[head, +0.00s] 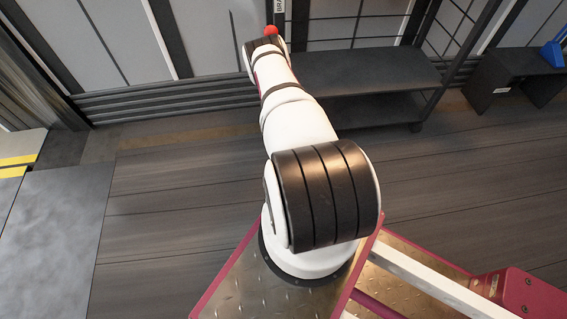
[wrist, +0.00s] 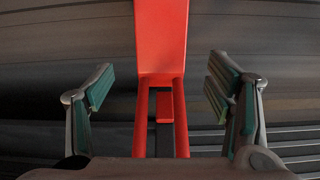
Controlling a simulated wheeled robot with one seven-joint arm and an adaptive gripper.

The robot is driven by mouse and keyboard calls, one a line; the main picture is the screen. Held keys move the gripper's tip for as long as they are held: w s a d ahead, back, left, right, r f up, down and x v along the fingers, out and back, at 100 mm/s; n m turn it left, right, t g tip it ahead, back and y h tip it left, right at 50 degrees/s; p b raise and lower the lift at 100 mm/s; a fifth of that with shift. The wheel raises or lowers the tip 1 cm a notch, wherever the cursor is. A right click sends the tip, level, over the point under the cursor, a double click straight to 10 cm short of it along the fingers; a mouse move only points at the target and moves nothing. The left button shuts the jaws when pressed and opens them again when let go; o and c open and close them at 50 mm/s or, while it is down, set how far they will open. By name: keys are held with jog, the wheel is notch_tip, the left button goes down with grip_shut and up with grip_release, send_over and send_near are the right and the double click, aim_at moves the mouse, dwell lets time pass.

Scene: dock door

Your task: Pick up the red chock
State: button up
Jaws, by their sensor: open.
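The red chock (wrist: 161,38) fills the top middle of the wrist view, with a flat red face above and two parallel red bars (wrist: 181,125) below. A small red block shows between the bars. My gripper (wrist: 160,82) is open, with one green-padded finger on each side of the chock and a clear gap on both sides. Neither finger touches it in this view. In the head view, a small red shape (head: 270,31) shows at the far end of my arm; I cannot tell which part it is. My fingers are hidden there.
A dark shelf cart (head: 355,68) stands right of my arm's end. A low dark bench (head: 515,75) at the far right carries a blue object (head: 554,52). A grey panelled wall is behind. The plank floor (head: 180,190) at left is clear.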

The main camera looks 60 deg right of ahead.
jog(key=shift+b+x, duration=1.95)
jog(key=shift+x, duration=1.7)
jog(key=c, duration=1.6)
jog(key=shift+w, duration=0.1)
grip_shut()
jog(key=shift+r, duration=0.1)
